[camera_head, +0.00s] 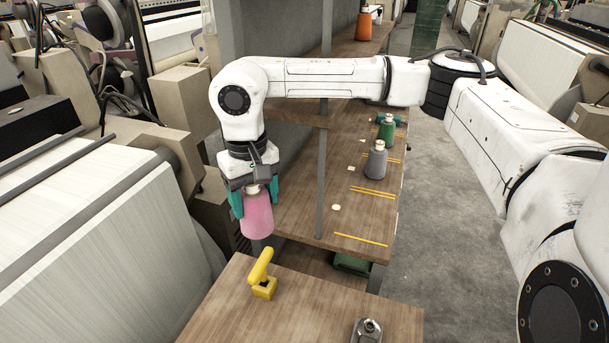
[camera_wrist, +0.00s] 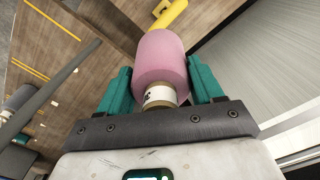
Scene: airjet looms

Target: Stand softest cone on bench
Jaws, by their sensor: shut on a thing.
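My gripper (camera_head: 254,197) points down and is shut on a pink cone (camera_head: 257,217), its teal fingers on either side of the cone's narrow top. The cone hangs about upright, beside the left edge of the long wooden bench (camera_head: 296,222) and behind the nearer wooden table. In the wrist view the pink cone (camera_wrist: 161,60) sits between the teal fingers (camera_wrist: 160,92), with a pale core end showing. A grey cone (camera_head: 376,163) and a green cone (camera_head: 387,130) stand on the bench. An orange cone (camera_head: 364,27) stands at its far end.
A yellow tool (camera_head: 264,275) and a metal fitting (camera_head: 367,331) are on the near table (camera_head: 222,310). A grey post (camera_head: 321,180) rises at the bench. Yellow strips (camera_head: 361,239) mark the bench front. Looms (camera_head: 110,215) stand on the left. Open floor (camera_head: 435,215) lies right of the bench.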

